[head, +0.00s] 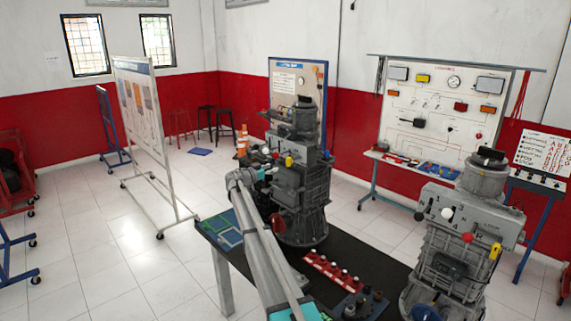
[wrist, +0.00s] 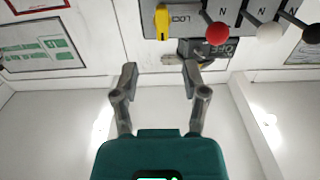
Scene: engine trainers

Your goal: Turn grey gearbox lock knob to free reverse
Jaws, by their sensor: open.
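The grey gearbox (head: 303,190) stands upright on the dark table, with a panel of levers near its top. Its yellow lock knob (head: 289,161) sits at the right end of the lever row. In the wrist view the picture is upside down, and the yellow knob (wrist: 162,22) stands upright beside the LOCK lettering. My gripper (wrist: 159,70) is open and empty. Its fingers are apart from the knob, below it in the wrist picture. In the head view my arm reaches the gearbox's left side, and the fingertips are hard to make out there.
Red (wrist: 217,33), white (wrist: 269,33) and black (wrist: 312,35) ball levers, each by an N, line up beside the knob. A second gearbox (head: 455,250) stands at the right. A red rack (head: 333,270) and small parts lie on the table (head: 385,262) between.

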